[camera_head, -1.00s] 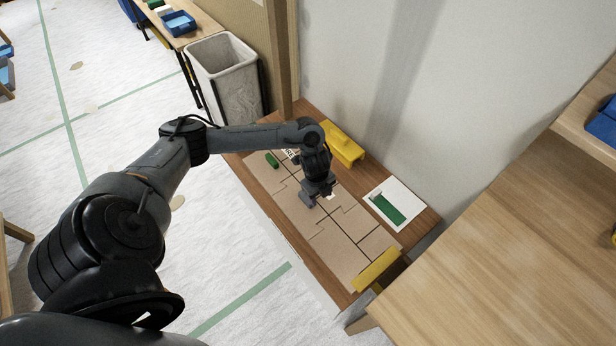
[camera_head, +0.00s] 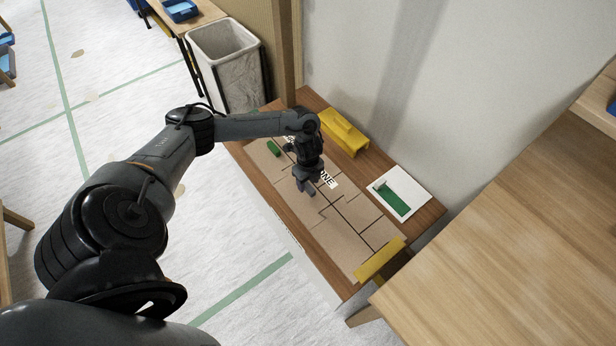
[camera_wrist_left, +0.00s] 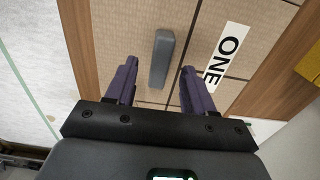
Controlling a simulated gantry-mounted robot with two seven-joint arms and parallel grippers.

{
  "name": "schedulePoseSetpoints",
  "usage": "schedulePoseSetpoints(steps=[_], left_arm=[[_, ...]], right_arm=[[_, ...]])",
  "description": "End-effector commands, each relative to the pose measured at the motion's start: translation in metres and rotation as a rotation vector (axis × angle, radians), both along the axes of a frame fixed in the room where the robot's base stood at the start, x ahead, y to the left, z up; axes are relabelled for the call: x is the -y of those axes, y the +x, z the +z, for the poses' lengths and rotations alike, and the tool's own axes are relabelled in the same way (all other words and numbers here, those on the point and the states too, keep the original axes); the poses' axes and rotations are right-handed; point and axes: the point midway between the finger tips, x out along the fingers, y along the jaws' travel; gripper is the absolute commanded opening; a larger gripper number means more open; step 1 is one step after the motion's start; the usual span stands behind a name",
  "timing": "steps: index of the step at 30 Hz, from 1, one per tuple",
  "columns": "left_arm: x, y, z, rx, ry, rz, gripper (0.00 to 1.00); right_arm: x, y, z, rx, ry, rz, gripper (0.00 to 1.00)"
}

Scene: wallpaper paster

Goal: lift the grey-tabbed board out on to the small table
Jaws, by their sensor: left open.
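Tan boards (camera_head: 342,232) lie fitted together in a low wood-edged surface. In the left wrist view, a board (camera_wrist_left: 205,58) carries an upright-looking grey tab (camera_wrist_left: 162,60). My left gripper (camera_wrist_left: 159,67) is open, its two dark fingers on either side of the tab with gaps to both. I cannot tell the fingers' height above the board. In the head view, my left gripper (camera_head: 305,190) is over the boards and hides the tab. My right gripper is not in view. A light wood table (camera_head: 500,250) stands at right; I cannot tell whether it is the small table.
A white label reading ONE (camera_wrist_left: 228,55) lies beside the tab. A green block (camera_head: 273,148), a yellow block (camera_head: 343,132), a yellow bar (camera_head: 380,260) and a white tray with a green piece (camera_head: 402,194) are around the boards. A bin (camera_head: 228,65) and wall stand behind.

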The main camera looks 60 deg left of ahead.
Motion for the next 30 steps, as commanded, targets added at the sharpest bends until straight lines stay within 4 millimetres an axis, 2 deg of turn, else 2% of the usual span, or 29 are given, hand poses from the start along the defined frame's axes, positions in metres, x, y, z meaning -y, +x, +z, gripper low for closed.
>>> schedulePoseSetpoints(steps=[1, 6, 17, 27, 30], left_arm=[[0.0, 0.0, -0.007, -0.001, 0.0, 0.001, 0.53], [0.0, -0.001, -0.016, -0.001, 0.001, -0.001, 0.53], [0.0, 0.0, -0.017, 0.0, 0.001, -0.001, 0.52], [0.0, 0.0, -0.017, 0.0, 0.001, -0.001, 0.0], [0.0, 0.0, -0.017, 0.0, 0.001, -0.001, 0.0]], right_arm=[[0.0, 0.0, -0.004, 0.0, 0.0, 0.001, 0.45], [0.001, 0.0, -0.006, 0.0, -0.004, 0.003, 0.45], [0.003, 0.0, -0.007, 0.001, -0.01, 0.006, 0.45], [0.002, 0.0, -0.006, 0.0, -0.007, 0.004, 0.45], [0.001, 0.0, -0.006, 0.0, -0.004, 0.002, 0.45]])
